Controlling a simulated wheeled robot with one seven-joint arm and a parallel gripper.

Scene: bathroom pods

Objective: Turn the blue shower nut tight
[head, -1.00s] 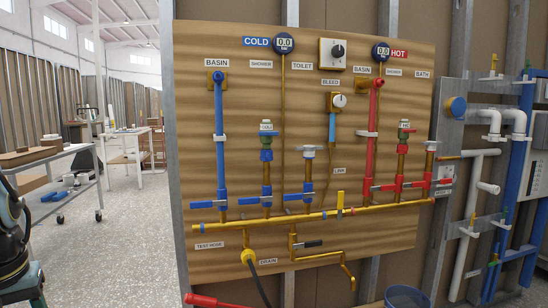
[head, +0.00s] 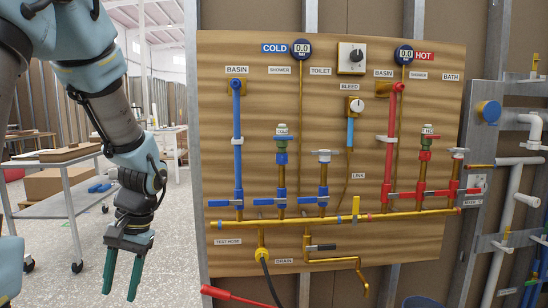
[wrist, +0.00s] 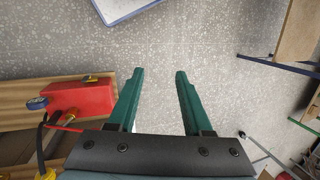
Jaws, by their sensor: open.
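The SHOWER branch on the cold side of the board is a short brass pipe with blue fittings. Its blue nut (head: 281,158) sits high on the pipe, under a green fitting with a grey tag. A second blue fitting (head: 281,192) is lower on the same pipe, above a blue-handled valve; from here I cannot tell how tight either is. My gripper (head: 120,292) hangs fingers down at the left, well away from the board. It is open and empty. Its green fingers (wrist: 160,75) also show apart in the wrist view, over bare floor.
The wooden board (head: 420,240) carries a blue BASIN riser (head: 237,150), red hot pipes (head: 389,150) and a brass manifold (head: 330,219). A red lever (head: 232,295) sticks out below. A grey trolley (head: 60,160) stands behind my arm. A red box (wrist: 85,98) shows in the wrist view.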

